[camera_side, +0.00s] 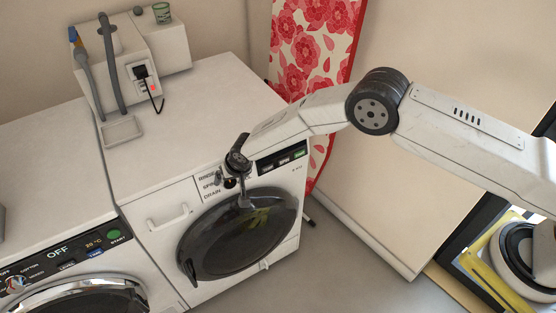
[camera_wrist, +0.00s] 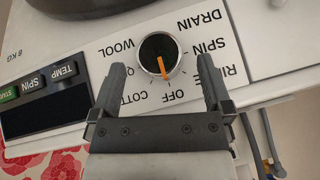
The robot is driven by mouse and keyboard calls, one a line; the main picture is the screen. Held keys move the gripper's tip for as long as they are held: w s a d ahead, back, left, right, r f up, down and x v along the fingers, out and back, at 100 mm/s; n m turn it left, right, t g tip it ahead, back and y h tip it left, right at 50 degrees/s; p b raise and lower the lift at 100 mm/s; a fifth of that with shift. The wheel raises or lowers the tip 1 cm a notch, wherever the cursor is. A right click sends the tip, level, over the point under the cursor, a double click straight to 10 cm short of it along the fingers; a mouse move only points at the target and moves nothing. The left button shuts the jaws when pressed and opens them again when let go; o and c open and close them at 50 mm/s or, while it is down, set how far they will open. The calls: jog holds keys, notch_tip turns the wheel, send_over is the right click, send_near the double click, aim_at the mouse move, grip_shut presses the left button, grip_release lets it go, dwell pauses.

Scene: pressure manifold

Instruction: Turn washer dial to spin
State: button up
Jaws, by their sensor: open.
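The washer dial (camera_wrist: 159,52) is a round dark knob with a silver rim and an orange pointer. The pointer aims down in the wrist view, toward the OFF label (camera_wrist: 173,96). The SPIN label (camera_wrist: 208,48) is on the right of the dial, with DRAIN above it. RINSE and COTTON are partly hidden by the fingers. My gripper (camera_wrist: 161,65) is open, with one finger on each side of the dial and a gap on both sides. In the side view my gripper (camera_side: 238,165) is at the front of the white washer (camera_side: 190,105) and covers much of the dial.
The dark round washer door (camera_side: 235,235) is just below the panel. A button display (camera_wrist: 40,92) is beside the dial panel. A second washer (camera_side: 55,180) stands at left. A box with hoses (camera_side: 135,55) stands behind. A red floral board (camera_side: 310,45) leans at the back.

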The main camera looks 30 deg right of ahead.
jog(key=shift+x, duration=1.2)
jog(key=c, duration=1.2)
jog(key=shift+c, duration=0.2)
jog(key=shift+n+h, duration=0.3)
jog(key=shift+h, duration=0.2)
jog(key=shift+a+n+h, duration=0.15)
jog(key=shift+n+h, duration=0.55)
jog(key=shift+h, duration=0.7)
jog(key=shift+s+f+n+h, duration=0.1)
jog(key=shift+n+h, duration=0.6)
jog(key=shift+h, duration=0.5)
